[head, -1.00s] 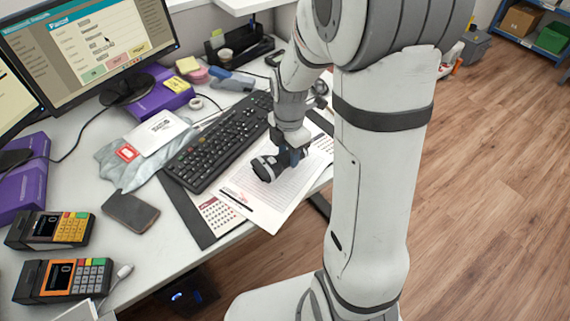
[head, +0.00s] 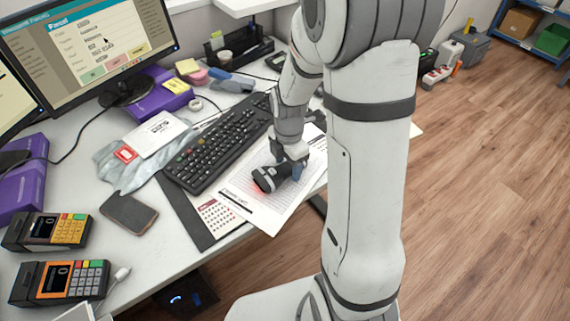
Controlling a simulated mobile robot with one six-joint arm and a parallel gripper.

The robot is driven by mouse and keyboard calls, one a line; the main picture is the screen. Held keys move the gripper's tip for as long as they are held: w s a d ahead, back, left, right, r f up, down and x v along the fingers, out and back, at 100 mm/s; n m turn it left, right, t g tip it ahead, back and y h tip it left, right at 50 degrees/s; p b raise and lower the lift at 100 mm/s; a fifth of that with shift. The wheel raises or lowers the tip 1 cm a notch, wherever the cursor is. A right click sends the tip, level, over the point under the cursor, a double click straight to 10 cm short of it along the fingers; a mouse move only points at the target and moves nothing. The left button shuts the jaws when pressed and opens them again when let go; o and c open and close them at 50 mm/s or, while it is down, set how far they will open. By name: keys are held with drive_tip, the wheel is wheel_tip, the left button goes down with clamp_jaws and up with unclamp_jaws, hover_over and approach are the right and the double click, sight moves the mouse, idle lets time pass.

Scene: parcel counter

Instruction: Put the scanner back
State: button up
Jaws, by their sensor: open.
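The scanner (head: 267,179) is a dark handheld device, with its head over the printed sheet (head: 248,211) beside the keyboard. A red glow shows on the paper by its head. I cannot make out a scanner stand.
The keyboard (head: 217,144) lies just left of the scanner. A phone (head: 129,213), two card terminals (head: 60,283) and a grey bag (head: 120,165) lie further left. The monitor (head: 85,45) stands behind. My arm hides the counter's right part.

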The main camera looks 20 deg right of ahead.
sight(288, 165)
wheel_tip(288, 165, up, 11)
drive_tip(key=p, duration=0.2)
drive_tip(key=s+a+r+m+t, duration=0.1)
drive_tip(key=s+r+m, duration=0.2)
drive_tip(key=s+m, duration=0.4)
drive_tip(key=s+a+r+m+t, duration=0.1)
drive_tip(key=s+r+m, duration=0.2)
drive_tip(key=s+m, duration=0.4)
drive_tip(key=m, duration=0.7)
drive_tip(key=shift+m, duration=0.3)
drive_tip(key=shift+r, duration=0.1)
